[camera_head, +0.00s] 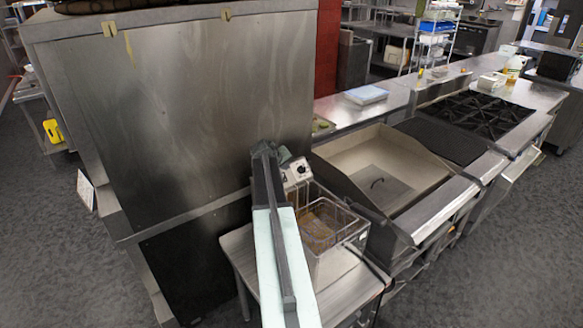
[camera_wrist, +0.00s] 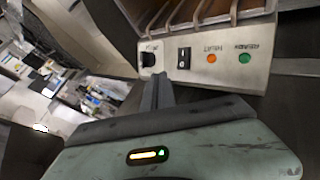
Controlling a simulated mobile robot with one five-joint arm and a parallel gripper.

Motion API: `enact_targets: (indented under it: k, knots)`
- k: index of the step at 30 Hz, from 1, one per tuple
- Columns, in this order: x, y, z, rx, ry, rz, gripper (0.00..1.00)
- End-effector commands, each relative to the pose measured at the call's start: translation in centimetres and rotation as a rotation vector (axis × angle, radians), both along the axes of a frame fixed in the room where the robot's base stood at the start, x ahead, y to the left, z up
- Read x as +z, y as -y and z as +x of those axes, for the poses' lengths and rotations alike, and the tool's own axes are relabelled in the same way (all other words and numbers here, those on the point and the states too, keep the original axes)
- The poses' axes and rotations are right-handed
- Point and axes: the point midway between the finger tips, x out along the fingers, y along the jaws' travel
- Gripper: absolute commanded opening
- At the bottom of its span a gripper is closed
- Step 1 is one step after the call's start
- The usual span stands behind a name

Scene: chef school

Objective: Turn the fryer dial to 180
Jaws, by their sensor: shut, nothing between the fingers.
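The fryer (camera_head: 335,266) stands on a steel table, with a wire basket in it. Its pale control panel (camera_head: 296,177) rises at the back left, partly hidden by my arm; a dark round knob shows on it. In the wrist view the panel (camera_wrist: 228,75) carries the black dial (camera_wrist: 148,60) at its left end. My gripper (camera_wrist: 161,79) is shut and empty, its fingertips just below and right of the dial; whether they touch it I cannot tell. In the head view my gripper (camera_head: 285,155) is beside the panel. The dial's marks are too small to read.
A black switch (camera_wrist: 184,58), an orange light (camera_wrist: 211,58) and a green light (camera_wrist: 245,58) sit right of the dial. A tall steel cabinet (camera_head: 180,110) stands close left of my arm. A griddle (camera_head: 375,190) and a stove (camera_head: 480,113) lie to the right.

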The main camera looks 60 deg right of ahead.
Motion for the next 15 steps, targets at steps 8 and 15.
enact_targets:
  k: [8, 15]
  knots:
    - [-5.3, 4.5, 1.0, -0.001, 0.000, 0.001, 0.00]
    - [-5.4, 7.9, 0.3, 0.000, 0.001, 0.001, 0.00]
